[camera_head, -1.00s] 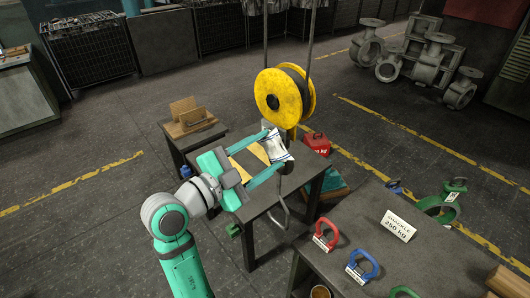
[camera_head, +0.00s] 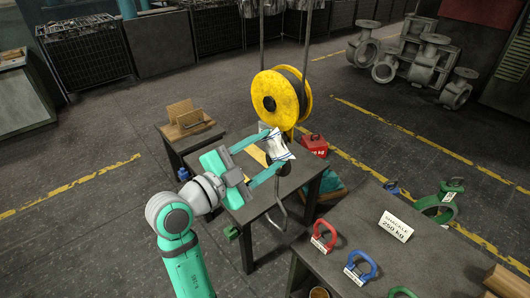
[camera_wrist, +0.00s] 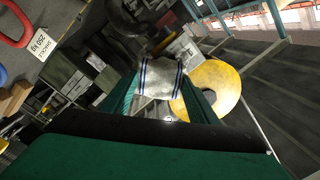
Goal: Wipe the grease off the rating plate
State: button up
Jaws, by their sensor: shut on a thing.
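My gripper (camera_head: 277,147) is shut on a white cloth (camera_head: 279,149) above the back right of a small dark table (camera_head: 262,203). The cloth also shows in the wrist view (camera_wrist: 160,80), with blue stripes, spread between my two fingers. A yellow wheel-like drum (camera_head: 277,98) hangs from rods just behind the cloth and also shows in the wrist view (camera_wrist: 222,85). A dark hook (camera_head: 279,214) hangs below the cloth at the table's edge. I cannot make out the rating plate or any grease; the cloth and fingers cover part of that area.
A bench (camera_head: 345,232) at the front right holds red (camera_head: 324,236) and blue (camera_head: 361,265) shackles and a card (camera_head: 396,225). A side table (camera_head: 190,143) stands at the left. Floor at the left is clear.

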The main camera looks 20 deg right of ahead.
jog(key=shift+w+d, duration=0.1)
jog(key=shift+d, duration=0.15)
jog(key=shift+w+a, duration=0.55)
jog(key=shift+w, duration=0.6)
jog(key=shift+w+a, duration=0.5)
jog(key=shift+w, duration=0.65)
jog(key=shift+w+a, duration=0.55)
jog(key=shift+w, duration=0.6)
jog(key=shift+s+d, duration=0.55)
jog(key=shift+s, duration=0.6)
jog(key=shift+s+d, duration=0.55)
jog(key=shift+s, duration=0.65)
jog(key=shift+s+d, duration=0.55)
jog(key=shift+s, duration=0.6)
jog(key=shift+a, duration=0.15)
jog(key=shift+v, duration=2.95)
jog(key=shift+a, duration=0.1)
